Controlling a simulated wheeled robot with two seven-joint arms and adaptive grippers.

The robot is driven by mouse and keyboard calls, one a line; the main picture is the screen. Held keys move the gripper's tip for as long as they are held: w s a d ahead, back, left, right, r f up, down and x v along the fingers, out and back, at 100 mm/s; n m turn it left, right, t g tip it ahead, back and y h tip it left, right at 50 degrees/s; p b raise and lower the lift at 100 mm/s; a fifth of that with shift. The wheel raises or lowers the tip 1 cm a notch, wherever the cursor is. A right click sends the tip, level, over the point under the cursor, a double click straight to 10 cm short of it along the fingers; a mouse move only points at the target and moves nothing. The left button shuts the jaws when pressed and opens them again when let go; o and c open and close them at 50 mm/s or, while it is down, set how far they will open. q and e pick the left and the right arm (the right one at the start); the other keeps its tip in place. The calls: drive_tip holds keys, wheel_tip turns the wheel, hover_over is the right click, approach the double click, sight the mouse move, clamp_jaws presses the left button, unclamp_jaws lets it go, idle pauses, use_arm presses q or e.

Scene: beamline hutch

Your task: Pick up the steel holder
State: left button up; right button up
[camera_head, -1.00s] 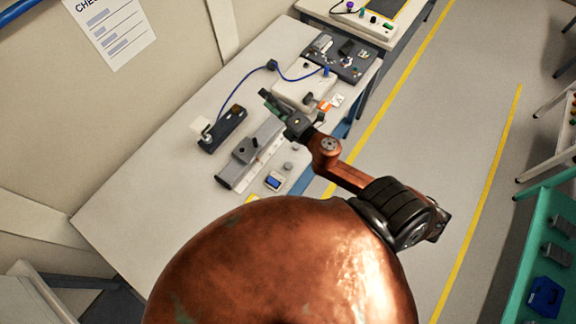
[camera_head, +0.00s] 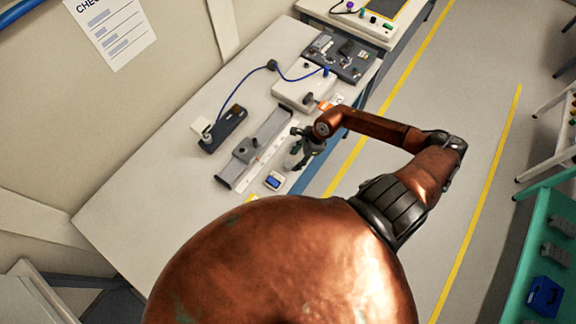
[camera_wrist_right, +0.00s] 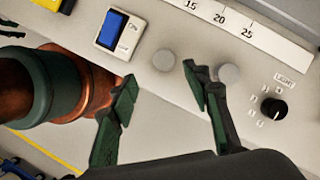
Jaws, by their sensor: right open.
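Two small round grey discs lie on the pale bench top in the right wrist view, a left one (camera_wrist_right: 163,60) and a right one (camera_wrist_right: 228,73). Either could be the steel holder; I cannot tell which. My right gripper (camera_head: 294,150) is open and empty over the bench's right side. In the right wrist view its fingertips (camera_wrist_right: 160,80) point towards the left disc, which shows between them. The right disc is just outside the right finger. I cannot tell how high the fingers are above the bench. My left gripper is not in view.
A grey rail with a ruled scale (camera_head: 234,172) lies beside the gripper. A LIGHT knob (camera_wrist_right: 274,109) is right of the fingers. A black box (camera_head: 224,130) with a blue cable stands farther left.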

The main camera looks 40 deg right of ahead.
sight(288, 165)
drive_tip(key=x, duration=0.2)
drive_tip(key=p+x, duration=0.1)
drive_tip(key=x, duration=0.3)
drive_tip(key=shift+w+r, duration=0.15)
drive_tip(key=shift+w, duration=0.25)
drive_tip(key=shift+c, duration=0.2)
clamp_jaws()
drive_tip(key=shift+r, duration=0.1)
